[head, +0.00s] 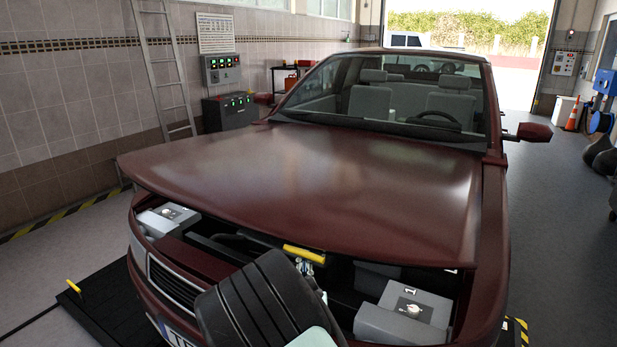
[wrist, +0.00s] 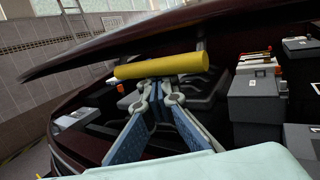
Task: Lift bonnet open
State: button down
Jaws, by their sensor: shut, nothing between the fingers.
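The dark red bonnet (head: 310,180) of the car is raised a little at its front edge, with a gap over the engine bay. A yellow handle (head: 304,254) sits at the middle of the bonnet's front edge. In the wrist view the yellow handle (wrist: 162,66) lies across the picture just beyond my fingertips, under the bonnet's edge (wrist: 110,45). My gripper (wrist: 158,86) is shut with nothing between its fingers, right below the handle; I cannot tell whether it touches. In the head view my gripper (head: 305,268) is mostly hidden behind my arm.
The engine bay shows grey boxes (head: 405,312) at right and a grey box (head: 168,217) at left. The windscreen (head: 395,95) stands behind the bonnet. A ladder (head: 165,75) leans on the left wall. A yellow-handled black ramp or platform (head: 100,300) lies by the car's front left.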

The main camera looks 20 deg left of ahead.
jog(key=shift+w+r+p, duration=0.15)
jog(key=shift+r+p, duration=1.55)
jog(key=shift+r, duration=0.7)
jog(key=shift+w+r+p, duration=0.15)
jog(key=shift+r+p, duration=1.5)
jog(key=shift+r, duration=0.9)
notch_tip(320, 180, up, 13)
jog(key=w+p, duration=0.2)
jog(key=p, duration=0.7)
jog(key=shift+w, duration=0.15)
jog(key=shift+d+r, duration=0.1)
jog(key=shift+r, duration=0.1)
notch_tip(320, 180, up, 13)
jog(key=p, duration=0.2)
send_over(305, 234)
jog(key=w, duration=0.6)
jog(key=shift+d, duration=0.35)
jog(key=shift+r, duration=0.1)
